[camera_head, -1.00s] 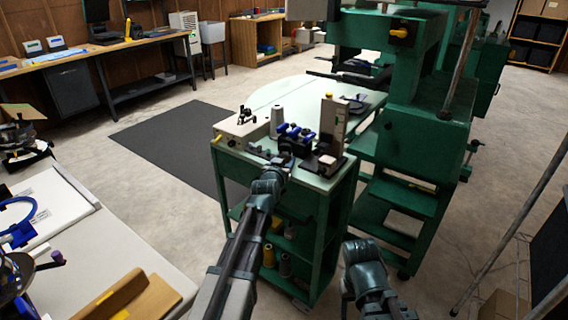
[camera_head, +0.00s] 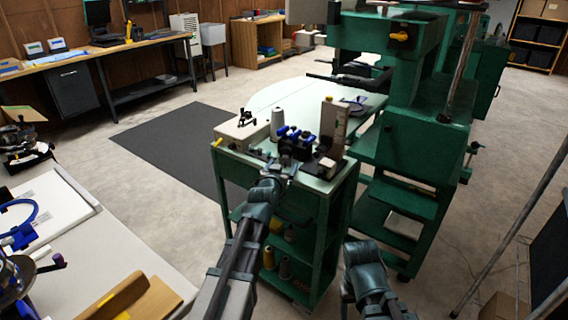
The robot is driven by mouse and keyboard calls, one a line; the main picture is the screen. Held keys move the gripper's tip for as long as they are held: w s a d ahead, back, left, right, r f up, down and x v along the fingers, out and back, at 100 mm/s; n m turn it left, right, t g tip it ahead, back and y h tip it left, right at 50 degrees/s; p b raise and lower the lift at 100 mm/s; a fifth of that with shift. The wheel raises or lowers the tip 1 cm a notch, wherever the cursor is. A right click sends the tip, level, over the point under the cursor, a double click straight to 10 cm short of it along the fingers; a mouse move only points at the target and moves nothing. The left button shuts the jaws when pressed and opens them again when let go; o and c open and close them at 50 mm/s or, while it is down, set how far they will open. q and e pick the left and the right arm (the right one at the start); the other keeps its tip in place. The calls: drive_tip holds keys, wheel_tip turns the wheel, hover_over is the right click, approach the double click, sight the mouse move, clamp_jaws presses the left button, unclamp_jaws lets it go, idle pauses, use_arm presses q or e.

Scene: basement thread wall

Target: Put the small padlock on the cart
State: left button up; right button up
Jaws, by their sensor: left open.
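The green cart (camera_head: 318,183) stands in the middle, its top crowded with small things. My left gripper (camera_head: 279,164) is open over the cart top's near edge, just in front of a dark and blue device (camera_head: 296,142). I cannot make out a padlock for sure; small dark items near the fingers are too small to tell, and the gripper hides part of the cart top. My right arm (camera_head: 366,270) shows at the bottom, right of the cart; its fingers are not seen.
On the cart top are a beige box (camera_head: 238,133), a pale thread cone (camera_head: 277,122) and an upright block (camera_head: 332,122). A large green machine (camera_head: 425,150) stands close behind right. A white table (camera_head: 110,262) is at lower left; open floor lies between.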

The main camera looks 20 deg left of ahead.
use_arm(q)
drive_tip(key=s+r+p, duration=0.1)
drive_tip(key=s, duration=0.8)
drive_tip(key=shift+d+r+p, duration=0.2)
drive_tip(key=shift+r+p, duration=0.1)
drive_tip(key=shift+r, duration=0.1)
drive_tip(key=shift+s, duration=0.1)
drive_tip(key=s+d+f+m+g+h+p, duration=0.1)
drive_tip(key=s+d+m+g+p, duration=0.1)
drive_tip(key=s+d+g+p, duration=0.3)
drive_tip(key=s+d+m+g+h+p, duration=0.1)
drive_tip(key=s+d+g+h+p, duration=0.15)
drive_tip(key=d+p, duration=0.45)
drive_tip(key=s+d+r+g+y+p, duration=0.2)
drive_tip(key=s+g+p, duration=0.2)
drive_tip(key=s, duration=0.4)
drive_tip(key=s+d+r+m+g+y+p, duration=0.1)
drive_tip(key=s+g+p, duration=0.3)
drive_tip(key=s, duration=0.5)
drive_tip(key=shift+d+r+g+y+p, duration=0.4)
drive_tip(key=shift+d+r+y, duration=0.15)
drive_tip(key=shift+r, duration=0.1)
